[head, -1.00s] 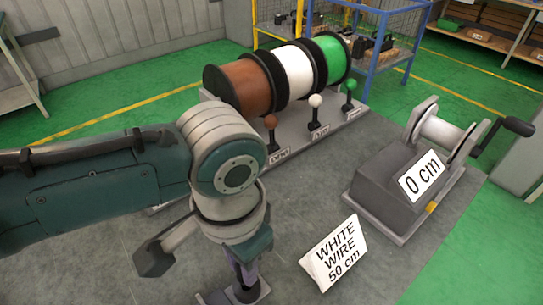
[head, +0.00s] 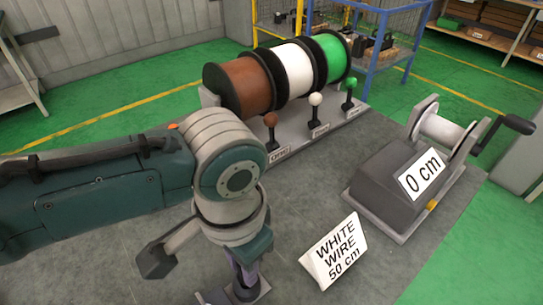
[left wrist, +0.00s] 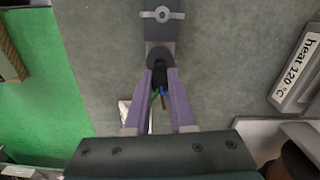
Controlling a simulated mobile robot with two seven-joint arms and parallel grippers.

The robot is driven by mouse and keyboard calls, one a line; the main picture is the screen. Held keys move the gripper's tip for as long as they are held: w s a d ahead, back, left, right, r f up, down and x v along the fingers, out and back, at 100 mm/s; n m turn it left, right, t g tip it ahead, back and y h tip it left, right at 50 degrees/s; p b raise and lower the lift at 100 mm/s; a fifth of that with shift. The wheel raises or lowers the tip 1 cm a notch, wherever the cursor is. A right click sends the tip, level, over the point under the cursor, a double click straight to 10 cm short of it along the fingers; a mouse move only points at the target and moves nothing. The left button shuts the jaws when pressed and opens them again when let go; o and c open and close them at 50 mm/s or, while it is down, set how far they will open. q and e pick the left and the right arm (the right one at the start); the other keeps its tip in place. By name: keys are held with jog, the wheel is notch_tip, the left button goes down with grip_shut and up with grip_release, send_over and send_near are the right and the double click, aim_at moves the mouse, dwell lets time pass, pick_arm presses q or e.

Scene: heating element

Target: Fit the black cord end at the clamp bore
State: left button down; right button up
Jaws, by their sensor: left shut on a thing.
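The black cord end (left wrist: 163,76) is between the purple fingers of my left gripper (left wrist: 162,84) in the left wrist view, with thin coloured wires trailing from it. The grey clamp (left wrist: 162,32), with a wing-shaped screw on top, is directly ahead of the fingertips. The cord end is at the clamp's near end; its bore is hidden, so I cannot tell whether the cord is inside. In the head view my left gripper (head: 246,276) points down at the clamp's base (head: 262,290), which is mostly covered. My right gripper is not in view.
A "WHITE WIRE 50 cm" sign (head: 334,251) stands right of the gripper. A crank winder (head: 400,185) marked "0 cm" is farther right. Brown, white and green wire spools (head: 293,70) with levers stand behind. A "heat 120 °C" label (left wrist: 297,70) is at the right in the wrist view.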

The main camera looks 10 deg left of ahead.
pick_arm(q)
jog(key=shift+f+b, duration=0.95)
jog(key=shift+f, duration=0.45)
jog(key=c, duration=0.7)
grip_release()
jog(key=shift+r, duration=0.1)
notch_tip(320, 180, up, 10)
jog(key=p, duration=0.2)
jog(key=shift+p, duration=0.35)
